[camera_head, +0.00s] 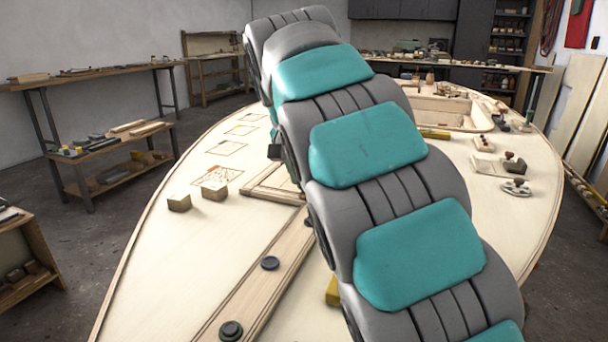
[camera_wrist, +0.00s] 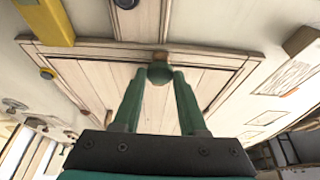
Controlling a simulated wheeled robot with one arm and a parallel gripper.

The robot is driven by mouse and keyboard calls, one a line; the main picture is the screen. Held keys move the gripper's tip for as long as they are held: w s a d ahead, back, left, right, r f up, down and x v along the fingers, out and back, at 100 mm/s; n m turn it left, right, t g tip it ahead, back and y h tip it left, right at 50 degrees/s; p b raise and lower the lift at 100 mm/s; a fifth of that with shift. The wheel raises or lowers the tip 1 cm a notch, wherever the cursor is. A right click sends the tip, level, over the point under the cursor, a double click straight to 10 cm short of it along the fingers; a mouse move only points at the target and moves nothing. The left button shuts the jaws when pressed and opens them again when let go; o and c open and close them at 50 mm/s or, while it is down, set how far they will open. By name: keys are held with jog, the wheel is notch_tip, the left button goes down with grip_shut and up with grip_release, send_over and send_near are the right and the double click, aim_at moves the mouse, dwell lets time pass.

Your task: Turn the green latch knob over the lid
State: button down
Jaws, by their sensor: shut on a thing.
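The green latch knob (camera_wrist: 160,71) sits at the middle of the lid's far edge in the wrist view. A small brown wooden piece (camera_wrist: 161,55) shows just beyond it, by the frame. The lid (camera_wrist: 120,82) is pale planked wood inside a raised frame. My gripper (camera_wrist: 159,78) is shut on the knob, with its two green fingers meeting at its sides. In the head view the lid's frame (camera_head: 262,190) shows only in part. My arm hides the rest of it, the held knob and my fingertips.
A wooden block (camera_wrist: 302,42) is at right. In the head view, two blocks (camera_head: 214,190) sit left of the frame; the deck's left side is mostly clear.

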dwell(0.3)
jog(key=shift+c, duration=2.2)
grip_release()
jog(key=shift+r, duration=0.1)
